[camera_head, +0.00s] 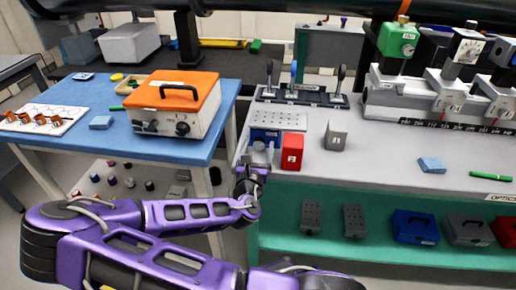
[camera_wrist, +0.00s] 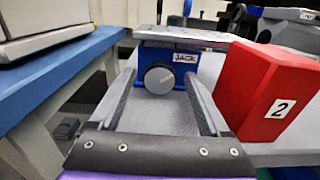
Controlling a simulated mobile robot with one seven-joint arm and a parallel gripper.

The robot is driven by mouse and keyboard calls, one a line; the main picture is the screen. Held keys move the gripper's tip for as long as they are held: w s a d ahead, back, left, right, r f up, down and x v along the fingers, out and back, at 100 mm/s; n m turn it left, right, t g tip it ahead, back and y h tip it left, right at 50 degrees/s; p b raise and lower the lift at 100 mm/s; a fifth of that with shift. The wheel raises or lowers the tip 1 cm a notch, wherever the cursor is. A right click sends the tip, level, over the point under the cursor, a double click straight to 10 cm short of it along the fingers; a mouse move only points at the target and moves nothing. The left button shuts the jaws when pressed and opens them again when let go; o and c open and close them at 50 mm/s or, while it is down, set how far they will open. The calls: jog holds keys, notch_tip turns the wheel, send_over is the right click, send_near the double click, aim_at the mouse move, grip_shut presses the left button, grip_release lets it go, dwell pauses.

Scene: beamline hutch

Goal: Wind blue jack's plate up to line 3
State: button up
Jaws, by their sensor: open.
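The blue jack (camera_head: 265,134) stands at the left front edge of the grey bench, under a perforated plate (camera_head: 279,120). In the wrist view the jack's blue body (camera_wrist: 189,58) carries a "JACK" label, and the pale plate (camera_wrist: 180,37) lies above it. Its round grey knob (camera_wrist: 159,78) faces me. My gripper (camera_head: 257,163) is open in front of the jack. In the wrist view its fingers (camera_wrist: 160,84) lie left and right of the knob; I cannot tell whether they touch it. I can make out no height lines.
A red block marked 2 (camera_head: 292,152) stands close right of the jack, beside my right finger in the wrist view (camera_wrist: 265,90). A grey block marked 1 (camera_head: 336,137) is farther right. Levers (camera_head: 293,78) stand behind. A blue table (camera_head: 205,148) is at the left.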

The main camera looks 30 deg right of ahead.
grip_shut()
dwell(0.4)
jog(key=shift+m, duration=0.3)
jog(key=shift+d+m, duration=0.1)
jog(key=shift+m, duration=2.6)
grip_release()
